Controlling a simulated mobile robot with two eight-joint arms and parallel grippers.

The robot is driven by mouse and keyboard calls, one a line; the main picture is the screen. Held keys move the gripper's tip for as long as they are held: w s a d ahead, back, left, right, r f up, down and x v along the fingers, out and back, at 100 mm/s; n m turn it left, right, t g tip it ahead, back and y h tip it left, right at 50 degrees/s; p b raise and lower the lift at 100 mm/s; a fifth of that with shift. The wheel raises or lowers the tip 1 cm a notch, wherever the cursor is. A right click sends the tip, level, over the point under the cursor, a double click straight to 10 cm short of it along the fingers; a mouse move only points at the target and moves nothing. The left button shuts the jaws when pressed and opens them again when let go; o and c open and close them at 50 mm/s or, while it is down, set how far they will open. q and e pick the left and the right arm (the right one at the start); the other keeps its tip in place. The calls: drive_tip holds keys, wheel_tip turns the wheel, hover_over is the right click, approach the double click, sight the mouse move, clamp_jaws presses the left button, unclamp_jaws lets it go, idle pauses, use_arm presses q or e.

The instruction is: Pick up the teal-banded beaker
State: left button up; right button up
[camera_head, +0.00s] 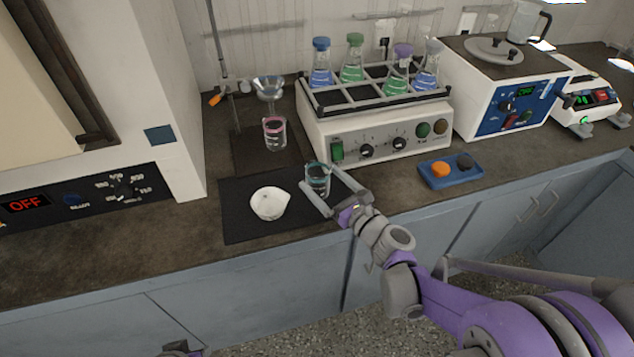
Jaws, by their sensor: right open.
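The teal-banded beaker (318,176) is a small clear glass with a teal band near its rim. It stands upright on the right part of the black mat (235,222). My right gripper (319,192) is open, with one finger on each side of the beaker. I cannot tell whether either finger touches the glass. The lower part of the beaker is partly hidden by the gripper. My left gripper is not clearly in view; only a small dark and purple part of my own body shows at the bottom edge.
A white bowl (269,204) sits on the mat left of the beaker. A pink-banded beaker (274,133) stands under a funnel (268,88). A shaker (375,135) with several flasks stands behind. A blue tray (452,181) with orange and dark round pieces lies to the right.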

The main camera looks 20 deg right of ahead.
sight(312, 171)
drive_tip(key=x, duration=0.5)
drive_tip(key=shift+s+a, duration=0.1)
drive_tip(key=shift+a, duration=0.1)
drive_tip(key=c, duration=1.4)
